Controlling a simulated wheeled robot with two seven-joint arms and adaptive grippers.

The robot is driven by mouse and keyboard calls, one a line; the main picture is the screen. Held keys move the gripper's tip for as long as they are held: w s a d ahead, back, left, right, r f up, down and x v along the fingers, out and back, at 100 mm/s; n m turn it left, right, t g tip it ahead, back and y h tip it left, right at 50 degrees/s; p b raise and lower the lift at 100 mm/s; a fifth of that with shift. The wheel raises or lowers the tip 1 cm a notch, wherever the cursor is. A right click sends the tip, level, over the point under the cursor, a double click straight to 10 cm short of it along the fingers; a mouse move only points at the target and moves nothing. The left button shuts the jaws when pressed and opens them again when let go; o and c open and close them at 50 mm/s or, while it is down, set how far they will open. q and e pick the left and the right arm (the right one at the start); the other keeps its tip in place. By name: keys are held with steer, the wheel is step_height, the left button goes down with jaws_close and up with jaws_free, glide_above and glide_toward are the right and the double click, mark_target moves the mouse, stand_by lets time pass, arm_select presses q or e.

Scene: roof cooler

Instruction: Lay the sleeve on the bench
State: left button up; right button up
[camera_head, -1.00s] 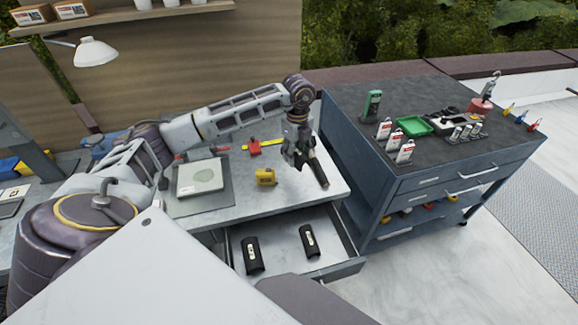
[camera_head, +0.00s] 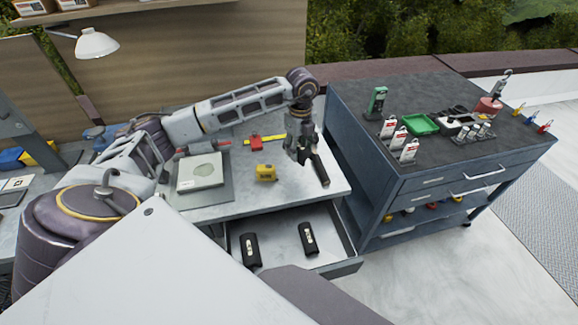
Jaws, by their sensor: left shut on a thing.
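My left gripper (camera_head: 303,153) is over the right end of the light grey bench (camera_head: 235,207), pointing down. It is shut on a dark, tube-like sleeve (camera_head: 321,170), which slants toward the bench's front edge. Part of the sleeve is hidden at the fingers. I cannot tell whether it touches the bench top. Two more black pieces with pale labels, one at the left (camera_head: 251,250) and one at the right (camera_head: 308,238), lie in the open drawer below. My right gripper is not in view.
A yellow tape measure (camera_head: 266,173), a red tool on a yellow strip (camera_head: 253,142) and a pale square device on a grey mat (camera_head: 222,194) are left of the gripper. The drawer (camera_head: 340,265) stands open in front. A blue tool cart (camera_head: 372,165) stands close at right.

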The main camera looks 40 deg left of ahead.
arm_select(q)
steer(key=shift+f, duration=0.1)
stand_by(0.3)
glide_above(298, 175)
steer(key=shift+w+f+p, duration=0.1)
steer(key=shift+f+p, duration=0.2)
steer(key=shift+f, duration=2.15)
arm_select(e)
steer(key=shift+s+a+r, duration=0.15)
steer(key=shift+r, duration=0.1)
arm_select(q)
steer(key=shift+f, duration=2.5)
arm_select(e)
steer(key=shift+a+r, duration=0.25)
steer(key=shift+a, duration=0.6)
